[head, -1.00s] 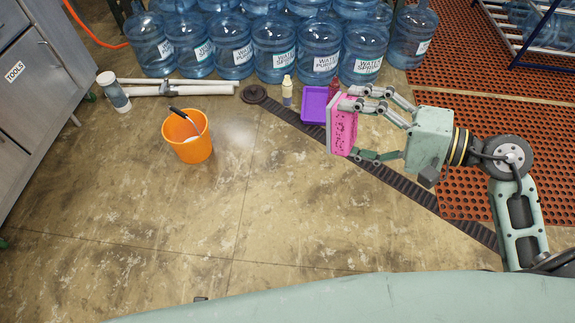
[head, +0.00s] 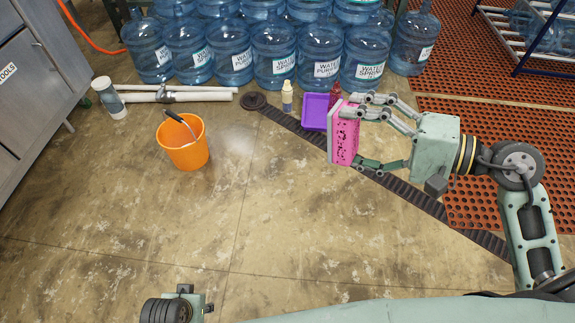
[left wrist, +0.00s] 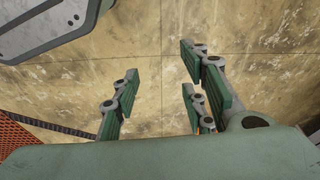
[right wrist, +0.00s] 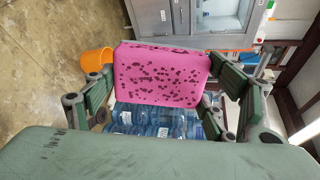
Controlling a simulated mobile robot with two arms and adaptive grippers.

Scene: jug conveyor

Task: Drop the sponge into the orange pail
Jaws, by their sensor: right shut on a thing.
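The pink sponge (head: 345,138), dark-spotted with a pale backing, is held upright in my right gripper (head: 362,135). The gripper's fingers are shut on it, above the floor. In the right wrist view the sponge (right wrist: 160,75) fills the space between the fingers. The orange pail (head: 184,154) stands upright on the floor, left of the sponge and well apart from it. The pail (right wrist: 97,60) also shows beyond the sponge in the right wrist view. My left gripper (left wrist: 158,92) is open and empty over bare floor.
Several large water bottles (head: 273,55) stand along the back. A dark floor strip (head: 400,188) runs diagonally. Floor between sponge and pail is clear.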

